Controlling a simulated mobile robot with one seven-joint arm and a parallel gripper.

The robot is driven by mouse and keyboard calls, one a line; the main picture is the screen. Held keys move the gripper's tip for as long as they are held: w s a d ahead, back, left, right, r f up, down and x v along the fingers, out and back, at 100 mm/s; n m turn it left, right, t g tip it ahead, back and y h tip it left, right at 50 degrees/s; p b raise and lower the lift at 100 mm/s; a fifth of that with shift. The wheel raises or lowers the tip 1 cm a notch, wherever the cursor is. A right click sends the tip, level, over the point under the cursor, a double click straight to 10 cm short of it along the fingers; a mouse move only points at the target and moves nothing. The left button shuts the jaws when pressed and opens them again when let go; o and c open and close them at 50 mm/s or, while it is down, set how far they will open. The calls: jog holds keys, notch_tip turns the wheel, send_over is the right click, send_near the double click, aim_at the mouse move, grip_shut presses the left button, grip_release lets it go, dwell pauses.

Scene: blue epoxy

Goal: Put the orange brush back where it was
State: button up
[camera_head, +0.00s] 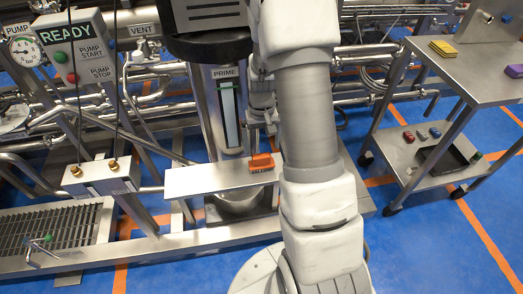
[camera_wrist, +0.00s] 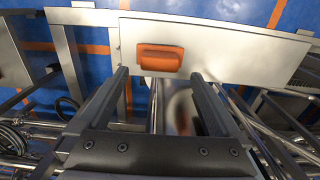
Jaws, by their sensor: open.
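The orange brush (camera_head: 261,161) lies on a narrow metal shelf (camera_head: 205,180) in front of the PRIME column, towards the shelf's right part. In the wrist view the brush (camera_wrist: 160,57) lies on the bare shelf (camera_wrist: 235,50), just beyond my fingertips and between their lines. My gripper (camera_wrist: 159,75) is open, with nothing between its two dark fingers. In the head view my arm hides most of the gripper. I cannot tell how high the fingers are above the shelf.
A steel cart (camera_head: 475,75) at the right carries a yellow sponge (camera_head: 443,48) and a purple block (camera_head: 514,71); small items lie on its lower shelf. A READY control box (camera_head: 78,48) and a floor grate (camera_head: 50,228) are at the left. Pipes fill the back.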

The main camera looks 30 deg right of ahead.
notch_tip(320, 180, up, 6)
jog(key=p, duration=0.1)
notch_tip(320, 180, up, 14)
jog(key=n+t, duration=0.1)
jog(key=t, duration=0.1)
send_over(261, 156)
jog(key=s+a, duration=0.5)
jog(key=a, duration=0.1)
jog(key=s+a+r+n+t, duration=0.1)
jog(key=s+a+r, duration=0.2)
jog(key=s, duration=0.3)
jog(key=s+a+r+n+t, duration=0.1)
jog(key=s+a+r+t, duration=0.1)
jog(key=s+r, duration=0.3)
jog(key=shift+s+a+r+t, duration=0.3)
jog(key=shift+s+a, duration=0.3)
jog(key=shift+s, duration=0.65)
jog(key=shift+r, duration=0.1)
